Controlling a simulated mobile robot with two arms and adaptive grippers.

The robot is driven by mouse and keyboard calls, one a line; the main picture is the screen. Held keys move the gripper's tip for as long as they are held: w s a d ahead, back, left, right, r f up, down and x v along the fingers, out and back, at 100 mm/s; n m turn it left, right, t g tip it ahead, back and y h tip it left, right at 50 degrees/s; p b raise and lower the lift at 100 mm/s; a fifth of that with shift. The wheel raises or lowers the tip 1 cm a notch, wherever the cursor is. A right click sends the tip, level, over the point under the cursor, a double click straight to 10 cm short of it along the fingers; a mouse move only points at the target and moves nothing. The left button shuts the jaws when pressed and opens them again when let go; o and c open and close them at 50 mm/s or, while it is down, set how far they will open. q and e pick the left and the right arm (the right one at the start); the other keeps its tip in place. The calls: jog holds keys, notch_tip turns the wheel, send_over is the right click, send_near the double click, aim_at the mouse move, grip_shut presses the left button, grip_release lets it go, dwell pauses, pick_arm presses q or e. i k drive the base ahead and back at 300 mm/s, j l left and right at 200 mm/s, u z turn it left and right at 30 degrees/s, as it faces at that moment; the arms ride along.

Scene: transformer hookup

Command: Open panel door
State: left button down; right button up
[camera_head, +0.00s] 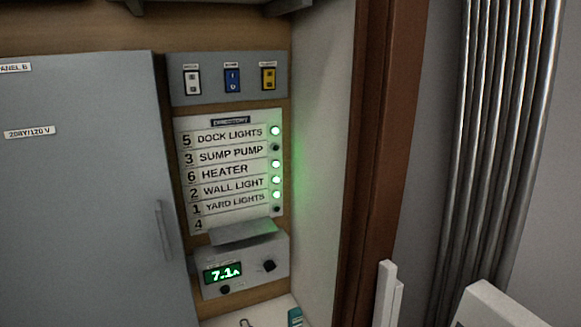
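The grey panel door (90,190) fills the left of the head view. It bears the labels "PANEL B", cut by the picture's edge, and "208Y/120 V" (30,132). Its upright grey handle (163,232) is near the right edge of the door. The door looks shut, and its left side is out of the picture. Nothing touches the handle. Neither of my grippers can be made out in this view.
Right of the door are a switch plate (207,98), a directory (192,113) with several green lamps lit, and a meter box (242,282) reading 7.1. A brown post (378,150) and metal conduits (500,130) stand farther right. White parts show at the lower right.

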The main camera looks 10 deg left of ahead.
aim_at(90, 236)
jog(key=u, duration=1.6)
jog(key=l+z, duration=0.1)
jog(key=z, duration=0.35)
jog(key=k+l, duration=0.05)
